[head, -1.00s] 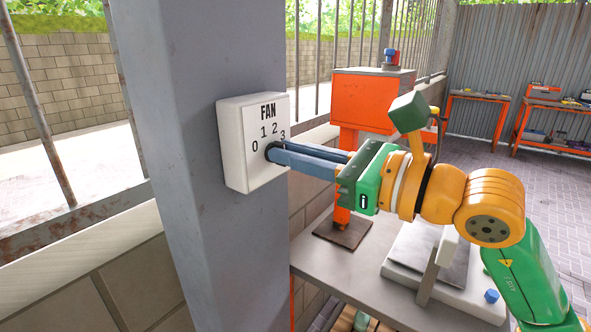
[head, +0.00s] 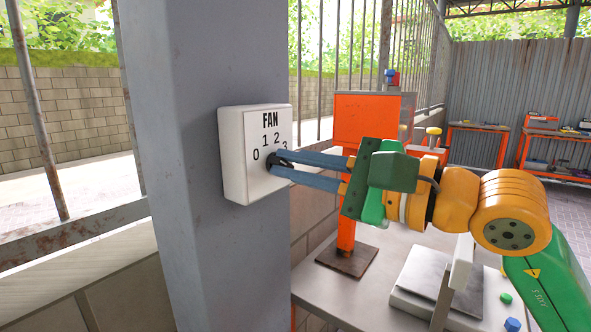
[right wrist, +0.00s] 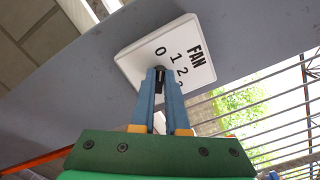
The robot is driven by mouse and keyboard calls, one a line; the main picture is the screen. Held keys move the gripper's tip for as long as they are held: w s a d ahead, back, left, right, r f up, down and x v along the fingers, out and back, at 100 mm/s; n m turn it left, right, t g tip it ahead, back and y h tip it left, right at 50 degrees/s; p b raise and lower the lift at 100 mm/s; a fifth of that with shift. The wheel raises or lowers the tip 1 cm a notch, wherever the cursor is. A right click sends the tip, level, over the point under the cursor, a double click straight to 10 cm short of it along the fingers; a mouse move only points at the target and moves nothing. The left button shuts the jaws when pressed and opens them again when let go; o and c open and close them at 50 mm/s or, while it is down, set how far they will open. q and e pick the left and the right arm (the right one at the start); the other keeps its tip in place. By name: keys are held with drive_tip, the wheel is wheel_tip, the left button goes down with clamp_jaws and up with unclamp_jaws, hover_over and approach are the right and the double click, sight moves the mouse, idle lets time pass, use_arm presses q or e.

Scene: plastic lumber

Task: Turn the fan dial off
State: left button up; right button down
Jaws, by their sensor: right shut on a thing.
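The white fan control box (head: 238,150) is fixed to a grey post and carries the word FAN and the marks 0, 1, 2 and 3. Its dark dial (head: 272,163) sits below the numbers, mostly covered by my fingertips, so where it points is hard to tell. My right gripper (head: 277,162) reaches in from the right with its blue fingers shut on the dial. In the right wrist view the box (right wrist: 140,62) is ahead, and the fingers (right wrist: 160,75) close around the dark dial (right wrist: 160,80). My left gripper is not in view.
The grey post (head: 205,250) stands behind the box. A barred fence and low wall run behind. Orange shelves (head: 478,140) are at the far right.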

drive_tip(key=shift+n, duration=0.4)
drive_tip(key=c, duration=0.9)
unclamp_jaws()
drive_tip(key=b+v, duration=0.2)
drive_tip(key=v, duration=0.5)
drive_tip(key=shift+b, duration=0.35)
